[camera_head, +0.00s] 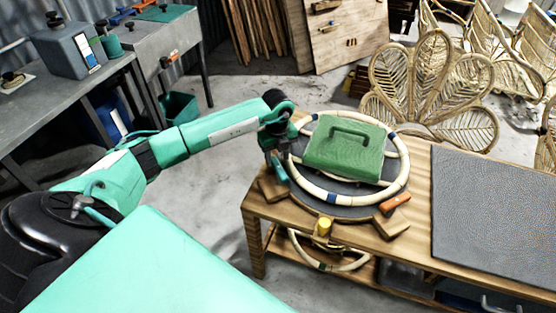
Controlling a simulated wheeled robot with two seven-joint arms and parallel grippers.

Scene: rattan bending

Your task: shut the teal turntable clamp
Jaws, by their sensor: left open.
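The teal turntable clamp (280,169) is at the left edge of the round dark turntable (345,209), by a wooden block. Its teal lever appears raised and tilted; its lower end is hard to make out. My left gripper (273,150) is open, pointing down right at the top of the lever. I cannot tell whether it touches the clamp. The arm's wrist hides part of the turntable's left edge. A pale rattan ring (400,184) with dark blue bands lies on the turntable. My right gripper is not in view.
A green handled block (345,152) sits inside the ring. An orange clamp (395,203) is at the turntable's right front, and a yellow knob (323,226) at its front. A grey mat (495,215) covers the bench's right side. Rattan chairs (425,85) stand behind.

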